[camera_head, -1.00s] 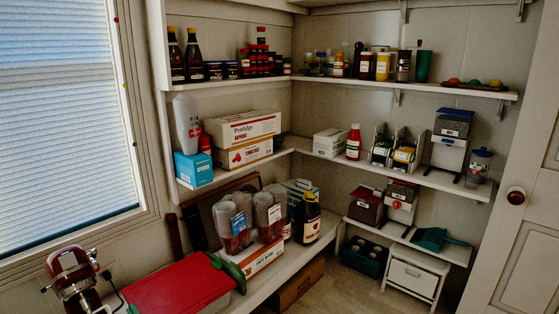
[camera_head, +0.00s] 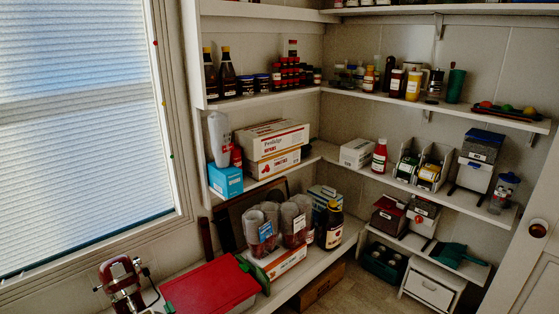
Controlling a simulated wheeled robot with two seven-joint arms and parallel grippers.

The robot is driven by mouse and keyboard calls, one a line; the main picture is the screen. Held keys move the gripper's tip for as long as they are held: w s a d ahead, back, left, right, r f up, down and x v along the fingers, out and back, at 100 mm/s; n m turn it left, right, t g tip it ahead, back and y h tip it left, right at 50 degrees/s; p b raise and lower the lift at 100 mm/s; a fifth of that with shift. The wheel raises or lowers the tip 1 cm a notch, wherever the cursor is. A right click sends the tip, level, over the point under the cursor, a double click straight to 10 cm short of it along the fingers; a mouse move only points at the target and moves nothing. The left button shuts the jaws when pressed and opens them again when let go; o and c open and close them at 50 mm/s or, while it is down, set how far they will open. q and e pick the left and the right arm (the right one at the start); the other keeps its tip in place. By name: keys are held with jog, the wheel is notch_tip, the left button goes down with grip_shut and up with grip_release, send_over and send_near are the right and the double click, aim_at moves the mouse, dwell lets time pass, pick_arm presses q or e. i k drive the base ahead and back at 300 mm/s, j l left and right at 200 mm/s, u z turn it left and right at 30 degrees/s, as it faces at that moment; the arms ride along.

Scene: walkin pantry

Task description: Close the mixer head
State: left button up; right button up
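A red and silver stand mixer (camera_head: 122,283) stands at the lower left, on the left end of the low shelf under the window. Its red head appears raised and tilted up, and its lower part is cut off by the frame's bottom edge. A dark cord runs beside it on the right. Neither of my grippers is in view.
A red-lidded container (camera_head: 208,287) sits just right of the mixer. Stacked clear cups (camera_head: 263,228) and a dark bottle (camera_head: 329,226) stand further along the low shelf (camera_head: 318,265). The window (camera_head: 80,120) is behind the mixer. Floor shows at the lower middle.

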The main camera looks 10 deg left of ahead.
aim_at(117, 289)
jog(key=u, duration=1.35)
